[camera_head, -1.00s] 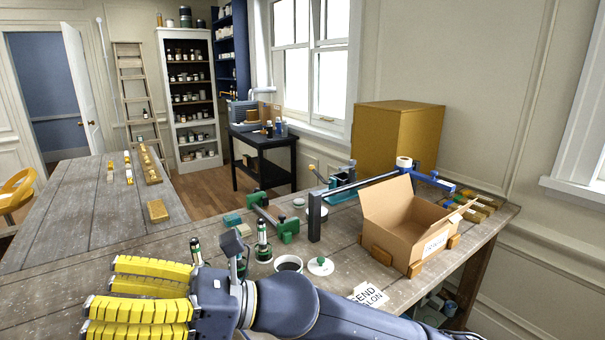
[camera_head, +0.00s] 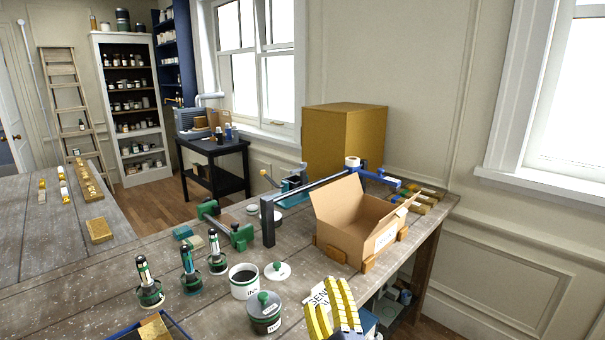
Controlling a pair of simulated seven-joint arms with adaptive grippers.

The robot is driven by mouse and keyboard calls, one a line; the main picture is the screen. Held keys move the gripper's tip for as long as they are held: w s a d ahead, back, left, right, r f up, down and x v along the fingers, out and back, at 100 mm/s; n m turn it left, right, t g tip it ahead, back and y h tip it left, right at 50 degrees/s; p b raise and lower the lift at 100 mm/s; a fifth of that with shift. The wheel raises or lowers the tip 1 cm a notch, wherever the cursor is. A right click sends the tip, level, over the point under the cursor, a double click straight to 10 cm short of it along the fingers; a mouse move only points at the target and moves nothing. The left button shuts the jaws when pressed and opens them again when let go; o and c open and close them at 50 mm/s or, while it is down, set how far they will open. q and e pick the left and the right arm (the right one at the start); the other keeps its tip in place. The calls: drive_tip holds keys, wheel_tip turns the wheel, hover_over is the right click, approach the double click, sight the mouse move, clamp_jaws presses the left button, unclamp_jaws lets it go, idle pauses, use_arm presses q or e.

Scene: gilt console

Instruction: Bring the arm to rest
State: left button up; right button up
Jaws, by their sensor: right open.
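My right gripper (camera_head: 333,308) shows at the bottom edge, right of the middle, with its yellow ribbed fingers pointing up. It is open and nothing shows between its fingers. The rest of my right arm is mostly out of the picture. The fingers are in front of a white printed card (camera_head: 317,297) on the bench (camera_head: 205,322) and partly hide it. Whether they touch the bench I cannot tell. My left gripper is not in view.
An open cardboard box (camera_head: 342,232) stands behind the gripper. A blue-edged tray (camera_head: 176,325) shows at the bottom left.

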drive_tip(key=s+d+f+m+g+h, duration=0.3)
drive_tip(key=d+f, duration=0.4)
drive_tip(key=f, duration=0.2)
drive_tip(key=s+d+f+m+g+h, duration=0.5)
drive_tip(key=s+d+f+g, duration=0.4)
drive_tip(key=s+d+f, duration=1.15)
drive_tip(key=s+a+f+g+y, duration=0.1)
drive_tip(key=s+a+f, duration=0.1)
drive_tip(key=f, duration=0.9)
drive_tip(key=s+a+f+g+y, duration=0.1)
drive_tip(key=s+a+f, duration=0.15)
drive_tip(key=f, duration=0.85)
drive_tip(key=s+a+f+g+y, duration=0.1)
drive_tip(key=a+f, duration=0.1)
drive_tip(key=f, duration=0.9)
drive_tip(key=s+f+m+g+y, duration=0.1)
drive_tip(key=s+f+m+g, duration=0.2)
drive_tip(key=s+f, duration=1.4)
drive_tip(key=s, duration=0.4)
drive_tip(key=shift+f, duration=0.3)
